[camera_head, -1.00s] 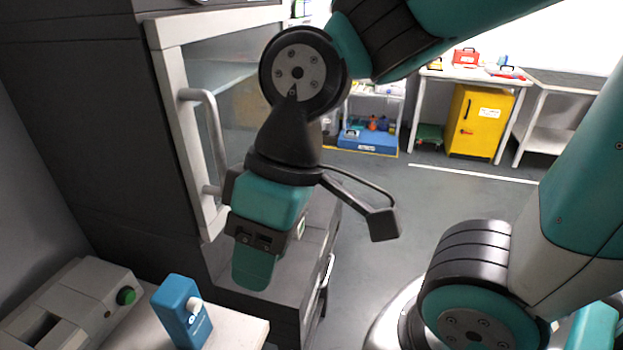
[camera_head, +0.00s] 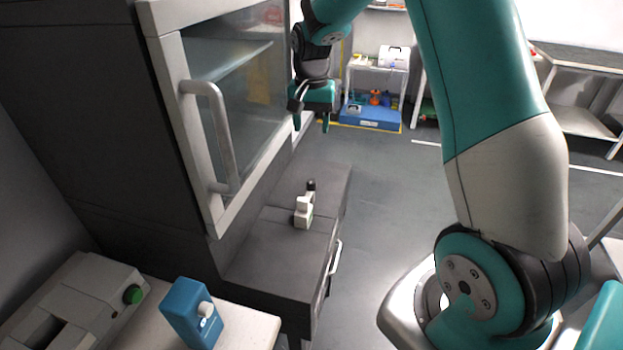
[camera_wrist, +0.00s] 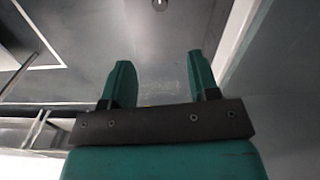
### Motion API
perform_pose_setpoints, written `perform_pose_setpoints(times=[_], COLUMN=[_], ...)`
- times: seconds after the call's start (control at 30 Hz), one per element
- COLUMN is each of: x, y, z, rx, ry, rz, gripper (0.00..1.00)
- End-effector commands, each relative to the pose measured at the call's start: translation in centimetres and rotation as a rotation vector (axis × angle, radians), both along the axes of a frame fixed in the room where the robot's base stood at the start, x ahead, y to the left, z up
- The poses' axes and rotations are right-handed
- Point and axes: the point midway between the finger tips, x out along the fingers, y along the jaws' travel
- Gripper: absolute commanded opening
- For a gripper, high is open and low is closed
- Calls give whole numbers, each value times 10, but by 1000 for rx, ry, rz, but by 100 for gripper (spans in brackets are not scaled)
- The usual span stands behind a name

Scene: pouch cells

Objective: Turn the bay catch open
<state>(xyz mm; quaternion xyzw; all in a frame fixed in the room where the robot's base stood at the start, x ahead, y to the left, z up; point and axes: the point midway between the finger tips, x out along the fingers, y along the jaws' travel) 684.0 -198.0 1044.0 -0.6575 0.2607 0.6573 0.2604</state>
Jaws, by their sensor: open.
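A small pale fitting with a black knob (camera_head: 304,209) stands on the dark top of the low cabinet (camera_head: 265,260). It may be the bay catch; I cannot tell for sure, nor how it is turned. My gripper (camera_head: 312,119) is beyond it, near the far end of the glass-doored cabinet, pointing down and well above the floor. In the wrist view my gripper (camera_wrist: 160,70) has its two fingers apart with nothing between them. A small dark round thing at the top edge of the wrist view is too cut off to name.
The glass door (camera_head: 235,90) with its grey handle (camera_head: 216,135) looks shut. A blue container (camera_head: 191,314) and a grey device with a green button (camera_head: 132,294) are in front at left. Open floor lies to the right.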

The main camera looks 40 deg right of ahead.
Motion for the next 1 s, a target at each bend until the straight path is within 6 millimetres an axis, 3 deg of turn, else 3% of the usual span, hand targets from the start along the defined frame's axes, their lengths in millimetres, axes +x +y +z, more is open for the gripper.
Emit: perform_pose_setpoints(times=[0.17, 0.7, 1.0], x=[-1, -2, -1], y=[0, 1, 1], z=[-28, -144, -168], rx=[1, 2, 1], ry=[6, 5, -1], rz=[0, 4, 4], gripper=[55, 55, 55])
